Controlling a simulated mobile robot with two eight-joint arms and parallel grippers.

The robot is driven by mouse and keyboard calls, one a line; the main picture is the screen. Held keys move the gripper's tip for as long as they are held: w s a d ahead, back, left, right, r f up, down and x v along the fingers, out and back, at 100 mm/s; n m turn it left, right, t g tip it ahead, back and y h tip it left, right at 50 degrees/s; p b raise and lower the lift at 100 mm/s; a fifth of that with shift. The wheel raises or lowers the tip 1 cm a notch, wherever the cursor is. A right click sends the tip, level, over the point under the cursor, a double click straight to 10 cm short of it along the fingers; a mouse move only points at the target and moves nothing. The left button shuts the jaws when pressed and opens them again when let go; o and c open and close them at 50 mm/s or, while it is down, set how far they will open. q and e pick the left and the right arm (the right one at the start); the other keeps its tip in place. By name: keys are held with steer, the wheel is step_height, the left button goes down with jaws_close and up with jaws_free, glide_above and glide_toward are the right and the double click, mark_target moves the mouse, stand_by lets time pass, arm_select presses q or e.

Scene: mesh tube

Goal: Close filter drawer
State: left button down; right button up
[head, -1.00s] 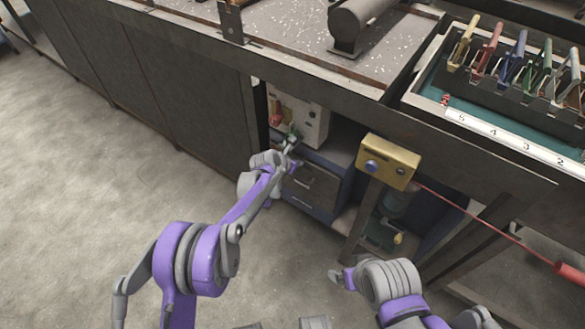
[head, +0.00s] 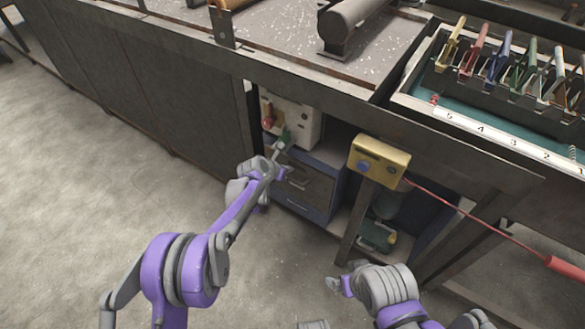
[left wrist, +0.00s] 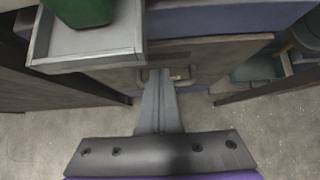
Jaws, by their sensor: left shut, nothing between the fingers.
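The filter drawer, a small pale grey tray (left wrist: 85,50) holding a green block (left wrist: 78,10), stands out at the upper left of the left wrist view. In the head view the green block (head: 287,134) shows small at the front of a white panel unit (head: 298,118) under the bench. My left gripper (head: 281,147) is shut and empty, close to the tray. In the left wrist view its fingers (left wrist: 165,75) lie to the right of the tray, over a lower drawer's handle; contact is unclear. My right gripper (head: 334,284) is low in front of the bench, its jaws unclear.
A blue cabinet (head: 310,207) with a dark drawer front is below the white unit. A yellow box (head: 380,158) with a red cable is to the right, beside a post. Coloured clamps (head: 500,60) stand in a rack above. The floor at left is clear.

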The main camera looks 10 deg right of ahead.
arm_select(q)
steer(key=p+v, duration=0.2)
steer(key=v, duration=0.9)
steer(key=shift+s+a+f, duration=0.2)
steer(key=shift+f, duration=0.1)
arm_select(e)
steer(key=v, duration=0.2)
steer(key=shift+s+r, duration=0.2)
steer(key=shift+r, duration=0.15)
